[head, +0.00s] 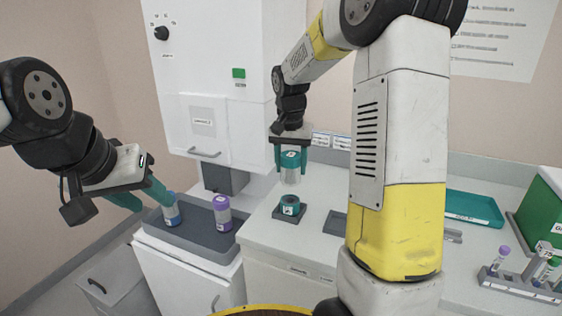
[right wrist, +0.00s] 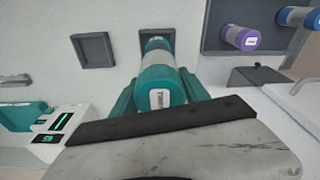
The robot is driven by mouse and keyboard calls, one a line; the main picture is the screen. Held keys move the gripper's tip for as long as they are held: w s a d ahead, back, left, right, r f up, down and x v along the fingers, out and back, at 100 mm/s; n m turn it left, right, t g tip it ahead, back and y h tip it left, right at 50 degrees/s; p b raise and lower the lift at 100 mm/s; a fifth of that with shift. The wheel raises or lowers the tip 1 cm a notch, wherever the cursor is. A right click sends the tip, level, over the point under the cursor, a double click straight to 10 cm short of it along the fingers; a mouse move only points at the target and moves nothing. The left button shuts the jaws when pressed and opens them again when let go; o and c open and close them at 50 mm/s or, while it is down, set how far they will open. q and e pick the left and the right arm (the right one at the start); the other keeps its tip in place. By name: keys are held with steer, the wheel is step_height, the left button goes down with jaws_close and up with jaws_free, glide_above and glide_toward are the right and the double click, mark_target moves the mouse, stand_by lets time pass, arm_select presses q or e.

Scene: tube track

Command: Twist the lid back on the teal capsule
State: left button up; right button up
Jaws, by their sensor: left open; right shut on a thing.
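My right gripper (head: 290,160) is shut on the teal-capped upper part of the teal capsule (head: 291,174), whose clear body hangs upright below the fingers. A teal cup-like part (head: 290,204) with a dark open top sits in a dark square holder just below. The head view shows a small gap between the two. In the right wrist view the held teal cap (right wrist: 160,87) has a white label, and the lower teal part (right wrist: 156,45) shows beyond the clear body. My left gripper (head: 145,203) is open at the left, one finger close to a blue capsule (head: 172,215).
A purple capsule (head: 222,213) and the blue one stand in a grey tray (head: 197,240). An empty square holder (right wrist: 93,50) is beside the occupied one. A teal tray (head: 473,208), a tube rack (head: 520,284) and a green box (head: 545,212) are at the right.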

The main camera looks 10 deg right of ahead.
mark_target(291, 184)
steer(key=shift+f, duration=2.55)
steer(key=shift+f, duration=0.25)
steer(key=shift+f, duration=0.35)
steer(key=shift+f, duration=0.1)
steer(key=m, duration=0.9)
steer(key=shift+m+g+h, duration=0.3)
steer(key=shift+g+h, duration=0.1)
steer(key=m, duration=0.4)
steer(key=shift+s+m+g, duration=0.15)
steer(key=shift+m+g, duration=0.15)
steer(key=shift+m, duration=0.1)
steer(key=m, duration=0.5)
steer(key=shift+s+m+g, duration=0.1)
steer(key=shift+m+g, duration=0.2)
